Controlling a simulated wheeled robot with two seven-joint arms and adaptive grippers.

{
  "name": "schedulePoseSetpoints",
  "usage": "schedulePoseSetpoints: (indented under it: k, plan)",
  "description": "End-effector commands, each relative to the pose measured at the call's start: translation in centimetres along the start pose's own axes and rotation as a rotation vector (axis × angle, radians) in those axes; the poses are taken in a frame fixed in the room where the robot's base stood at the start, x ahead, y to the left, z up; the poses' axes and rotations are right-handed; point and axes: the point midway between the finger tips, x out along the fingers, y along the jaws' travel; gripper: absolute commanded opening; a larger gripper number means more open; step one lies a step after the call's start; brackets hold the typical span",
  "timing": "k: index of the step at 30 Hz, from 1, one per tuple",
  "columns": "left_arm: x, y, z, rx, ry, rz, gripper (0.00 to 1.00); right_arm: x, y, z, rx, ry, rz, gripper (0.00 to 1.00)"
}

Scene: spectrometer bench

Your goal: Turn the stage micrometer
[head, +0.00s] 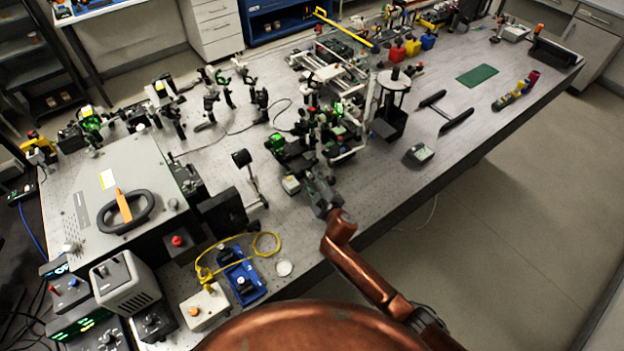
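My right arm comes in from the lower right, and my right gripper (314,176) is at the near edge of the optical bench, pointing away from me. It is close to a dark stage assembly (292,150) with green-lit parts on it. The stage micrometer is too small to make out among these dark parts, and my gripper may cover some of it. I cannot tell whether the fingers touch anything or how far apart they are. My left gripper is not in view.
A large grey instrument box (95,200) with a black handle stands on the left. Optics posts (210,100) crowd the bench behind the gripper.

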Motion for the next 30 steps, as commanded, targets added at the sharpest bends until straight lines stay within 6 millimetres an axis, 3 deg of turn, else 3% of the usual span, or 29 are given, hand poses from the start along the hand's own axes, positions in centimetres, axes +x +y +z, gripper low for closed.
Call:
schedulePoseSetpoints:
  k: [12, 25, 30]
  plan:
    - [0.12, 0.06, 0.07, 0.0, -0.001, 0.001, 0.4, 0.84, 0.18, 0.16, 0.002, -0.002, 0.002, 0.3]
    - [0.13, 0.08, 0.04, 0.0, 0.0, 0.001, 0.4, 0.81, 0.19, 0.22, 0.001, -0.003, 0.002, 0.01]
    - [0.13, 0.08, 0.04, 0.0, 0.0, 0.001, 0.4, 0.8, 0.18, 0.23, 0.001, -0.003, 0.002, 0.0]
